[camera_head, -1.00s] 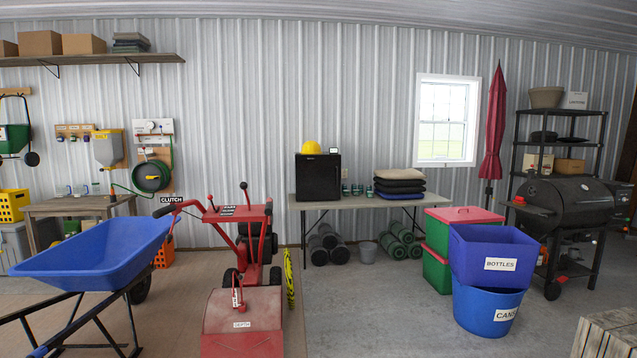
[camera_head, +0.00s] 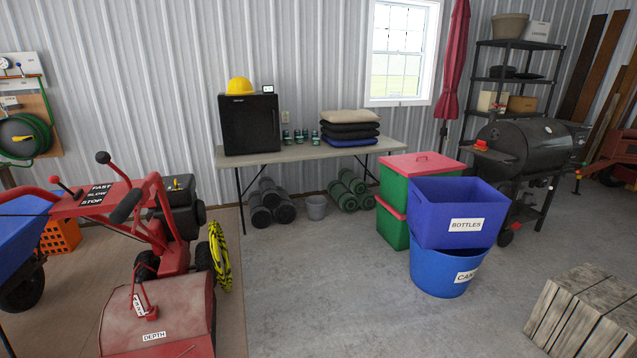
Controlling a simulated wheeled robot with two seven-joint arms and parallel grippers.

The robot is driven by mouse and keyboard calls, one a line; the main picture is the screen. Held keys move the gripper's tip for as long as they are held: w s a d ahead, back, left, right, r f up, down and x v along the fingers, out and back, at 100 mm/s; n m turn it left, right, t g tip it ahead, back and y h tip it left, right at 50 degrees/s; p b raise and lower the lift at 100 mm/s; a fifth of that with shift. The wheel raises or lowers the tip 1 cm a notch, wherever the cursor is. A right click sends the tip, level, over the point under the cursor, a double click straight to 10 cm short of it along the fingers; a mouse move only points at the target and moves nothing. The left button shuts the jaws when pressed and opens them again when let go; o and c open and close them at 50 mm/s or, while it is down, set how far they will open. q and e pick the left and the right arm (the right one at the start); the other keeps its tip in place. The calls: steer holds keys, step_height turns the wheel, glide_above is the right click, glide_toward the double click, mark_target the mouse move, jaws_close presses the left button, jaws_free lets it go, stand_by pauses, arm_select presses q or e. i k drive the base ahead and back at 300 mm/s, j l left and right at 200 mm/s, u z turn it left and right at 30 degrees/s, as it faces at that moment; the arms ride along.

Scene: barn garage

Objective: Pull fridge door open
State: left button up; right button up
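A small black fridge (camera_head: 250,125) stands on the left end of a folding table (camera_head: 300,154) against the corrugated metal wall. Its dark front door looks shut. A yellow hard hat (camera_head: 240,86) and a small device sit on top of it. Neither of my grippers shows in the head view.
A red tiller machine (camera_head: 160,310) stands at the lower left, with a blue wheelbarrow beside it. Blue bins (camera_head: 458,215) and green boxes with a red lid (camera_head: 420,165) stand right of the table. A wooden crate (camera_head: 590,310) is at lower right. Concrete floor (camera_head: 330,300) between is clear.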

mark_target(249, 123)
steer(key=i, duration=3.65)
